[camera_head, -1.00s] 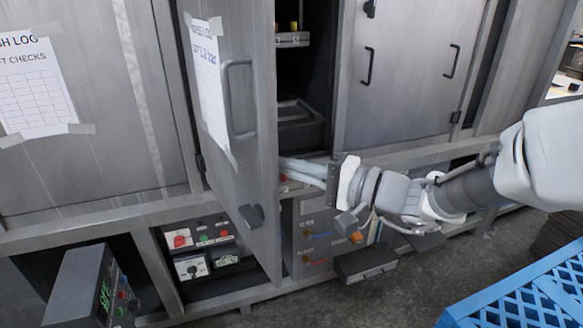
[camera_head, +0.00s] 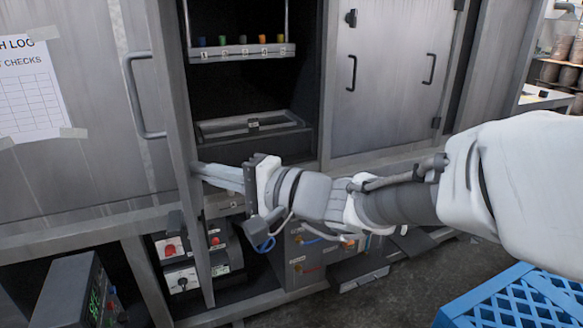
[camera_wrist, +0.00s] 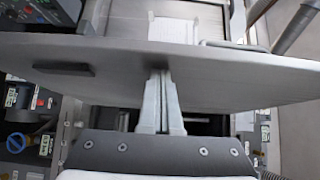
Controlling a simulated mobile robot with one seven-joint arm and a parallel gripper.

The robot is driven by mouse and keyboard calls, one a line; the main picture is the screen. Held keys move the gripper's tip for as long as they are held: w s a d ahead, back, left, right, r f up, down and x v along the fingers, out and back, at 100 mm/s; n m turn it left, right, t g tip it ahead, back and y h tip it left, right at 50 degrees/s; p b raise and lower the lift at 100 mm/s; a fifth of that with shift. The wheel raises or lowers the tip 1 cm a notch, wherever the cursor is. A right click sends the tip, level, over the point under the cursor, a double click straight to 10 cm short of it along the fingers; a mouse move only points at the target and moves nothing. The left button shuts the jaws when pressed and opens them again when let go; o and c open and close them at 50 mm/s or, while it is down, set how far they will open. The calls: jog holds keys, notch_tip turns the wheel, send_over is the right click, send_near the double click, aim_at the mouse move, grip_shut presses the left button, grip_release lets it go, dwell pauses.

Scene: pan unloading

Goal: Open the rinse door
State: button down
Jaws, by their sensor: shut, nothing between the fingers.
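The rinse door (camera_head: 180,120) is a tall grey metal panel. It stands swung out from the cabinet and shows nearly edge-on in the head view, with its bar handle (camera_head: 137,95) on the left side. In the wrist view the door (camera_wrist: 220,78) spans the picture as a broad grey panel. My gripper (camera_head: 200,172) is on the compartment side of the door. Its fingers (camera_wrist: 160,78) are shut together and empty, with their tips at the door's inner face, seemingly touching it. The handle is not in my grip.
The open compartment shows a shelf with several coloured pieces (camera_head: 243,52) and a grey tray (camera_head: 250,127). A control box (camera_head: 75,290) stands low at the left. A blue crate (camera_head: 510,300) is at the lower right. A closed handled cabinet (camera_head: 390,75) is right of the opening.

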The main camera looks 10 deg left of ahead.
jog(key=s+a+b, duration=0.3)
jog(key=a+b, duration=0.1)
jog(key=a, duration=0.3)
jog(key=s+a+b, duration=0.3)
jog(key=s+a, duration=0.1)
jog(key=a, duration=0.3)
jog(key=shift+b, duration=0.4)
jog(key=shift+s+d, duration=0.1)
jog(key=shift+d, duration=0.05)
